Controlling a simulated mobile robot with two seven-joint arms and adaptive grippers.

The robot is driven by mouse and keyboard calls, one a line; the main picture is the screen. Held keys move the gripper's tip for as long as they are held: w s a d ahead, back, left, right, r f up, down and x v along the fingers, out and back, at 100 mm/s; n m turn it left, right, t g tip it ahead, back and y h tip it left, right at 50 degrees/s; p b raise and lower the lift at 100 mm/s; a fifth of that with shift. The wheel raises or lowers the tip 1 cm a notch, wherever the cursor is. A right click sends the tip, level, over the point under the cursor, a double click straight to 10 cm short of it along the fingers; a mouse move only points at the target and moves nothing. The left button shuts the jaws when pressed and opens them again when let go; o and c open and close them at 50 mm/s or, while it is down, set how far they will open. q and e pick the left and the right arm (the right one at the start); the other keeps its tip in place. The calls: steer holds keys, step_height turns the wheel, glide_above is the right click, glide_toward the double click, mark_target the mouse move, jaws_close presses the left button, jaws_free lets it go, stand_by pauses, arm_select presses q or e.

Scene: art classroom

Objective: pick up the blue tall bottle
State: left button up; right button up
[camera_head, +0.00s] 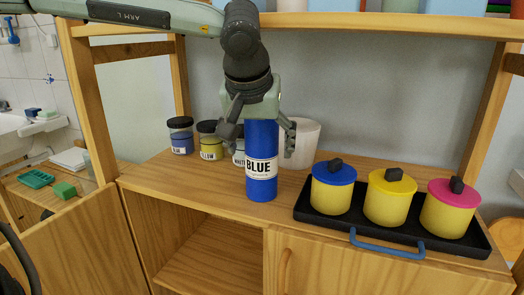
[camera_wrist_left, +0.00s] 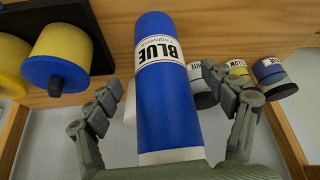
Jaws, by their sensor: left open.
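The blue tall bottle (camera_head: 262,185), with a white label reading BLUE, stands upright on the wooden cabinet top near its front edge. My left gripper (camera_head: 261,142) comes down over it from above, with one finger on each side of it. In the left wrist view the bottle (camera_wrist_left: 168,100) runs between the two open fingers of the left gripper (camera_wrist_left: 170,100), with a visible gap on each side. The bottle's upper end is hidden behind the gripper in the head view. My right gripper is not in view.
A black tray (camera_head: 338,226) with a blue handle holds three lidded yellow pots right of the bottle. Behind stand a white container (camera_head: 305,140) and small jars, including a blue one (camera_head: 180,137) and a yellow one (camera_head: 209,142). A shelf (camera_head: 400,24) runs above.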

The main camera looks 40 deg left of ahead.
arm_select(q)
steer(key=x, duration=0.2)
steer(key=shift+w+a+f, duration=0.1)
steer(key=shift+w+f, duration=0.1)
steer(key=shift+f, duration=0.05)
steer(key=shift+r, duration=0.1)
steer(key=c, duration=1.9)
